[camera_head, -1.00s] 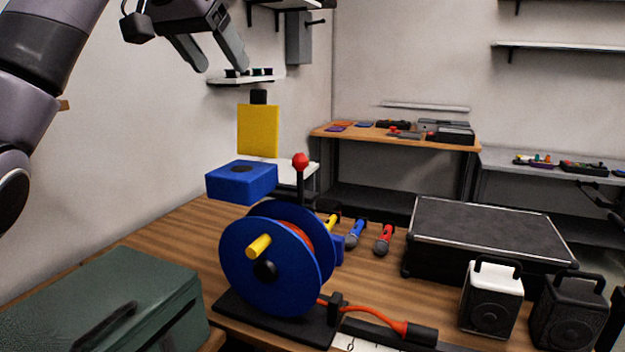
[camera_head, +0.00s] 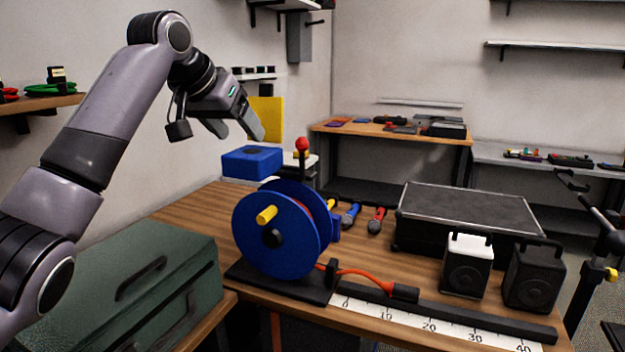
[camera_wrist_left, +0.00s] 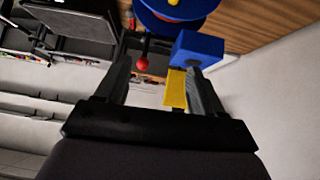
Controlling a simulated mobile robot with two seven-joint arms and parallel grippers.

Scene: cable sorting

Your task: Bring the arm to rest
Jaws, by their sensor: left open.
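My left arm comes in from the left in the head view. Its gripper (camera_head: 237,132) hangs in the air above the back left of the wooden table, fingers pointing down and right. The fingers are apart and nothing is between them. In the left wrist view the gripper (camera_wrist_left: 157,75) also shows open, with the background seen between its fingers. The blue cable reel (camera_head: 257,235) with orange cable stands on the table, below and to the right of the gripper, apart from it. My right gripper is not in view.
A blue box (camera_head: 252,162) and a yellow panel (camera_head: 266,118) are close to the gripper. A green toolbox (camera_head: 120,292) is under the arm. A black case (camera_head: 465,208), a white speaker (camera_head: 468,266) and a black speaker (camera_head: 535,276) stand right.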

